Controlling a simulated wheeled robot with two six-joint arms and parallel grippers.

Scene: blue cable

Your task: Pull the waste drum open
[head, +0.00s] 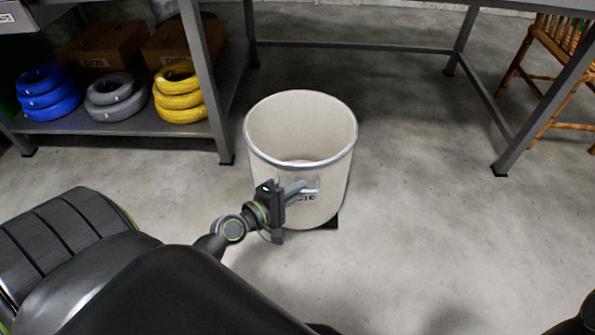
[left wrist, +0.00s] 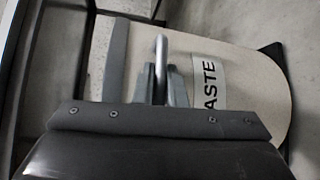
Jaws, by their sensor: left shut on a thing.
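The waste drum (head: 334,180) is a cream, open-topped round bin with a grey rim, standing on the floor at the middle of the head view. Its inside shows empty. In the left wrist view the drum (left wrist: 250,90) fills the right half, with a white label reading "ASTE". A metal handle (left wrist: 160,55) stands out from its front. My left gripper (head: 301,188) is at the drum's front, below the rim, shut on the handle. In the left wrist view its fingers (left wrist: 160,85) lie on both sides of the handle. My right gripper is not in view.
A grey shelf (head: 110,128) at the left holds blue, grey and yellow cable coils and cardboard boxes. A metal table leg (head: 545,112) and a wooden chair (head: 556,85) are at the right. The floor (head: 430,230) in front and right of the drum is clear.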

